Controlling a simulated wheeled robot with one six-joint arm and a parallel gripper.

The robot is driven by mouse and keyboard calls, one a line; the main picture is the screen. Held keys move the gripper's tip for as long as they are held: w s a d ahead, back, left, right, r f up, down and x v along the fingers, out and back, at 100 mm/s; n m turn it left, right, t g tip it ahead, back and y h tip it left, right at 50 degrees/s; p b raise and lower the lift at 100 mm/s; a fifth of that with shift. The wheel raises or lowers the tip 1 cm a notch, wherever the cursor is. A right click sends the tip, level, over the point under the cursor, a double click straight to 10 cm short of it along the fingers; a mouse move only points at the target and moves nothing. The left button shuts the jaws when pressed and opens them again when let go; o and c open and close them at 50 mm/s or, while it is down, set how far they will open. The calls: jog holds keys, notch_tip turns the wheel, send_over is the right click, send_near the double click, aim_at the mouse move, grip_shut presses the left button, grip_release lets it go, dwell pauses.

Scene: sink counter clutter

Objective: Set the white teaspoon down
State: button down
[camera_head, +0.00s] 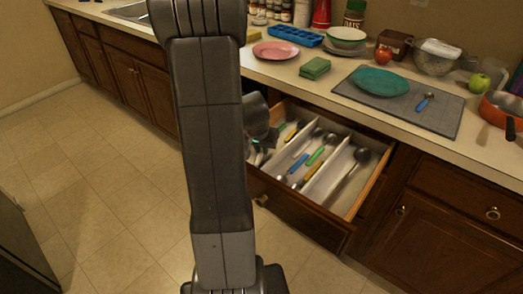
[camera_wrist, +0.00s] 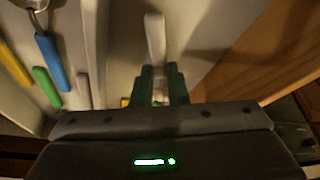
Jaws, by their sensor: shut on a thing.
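The white teaspoon (camera_wrist: 154,36) shows in the wrist view as a pale handle between the two green fingers of my gripper (camera_wrist: 161,82). My gripper is shut on it. The spoon's other end is hidden behind the fingers and gripper body. My gripper is low over the left end of the open drawer (camera_head: 347,232). Its white cutlery tray (camera_head: 333,180) has several compartments. In the head view my arm hides most of the gripper and the teaspoon. I cannot tell whether the spoon touches the tray floor.
In the wrist view, blue (camera_wrist: 52,62), green (camera_wrist: 46,87) and yellow (camera_wrist: 13,66) handles lie left of a white divider (camera_wrist: 98,45). The drawer's wooden side (camera_wrist: 262,55) is close on the right. A grey mat (camera_head: 445,118) with a teal plate (camera_head: 380,80) lies on the counter.

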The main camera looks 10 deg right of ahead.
jog(key=shift+f, duration=0.2)
jog(key=shift+f+b, duration=0.35)
jog(key=shift+b, duration=0.05)
jog(key=shift+s+f, duration=0.1)
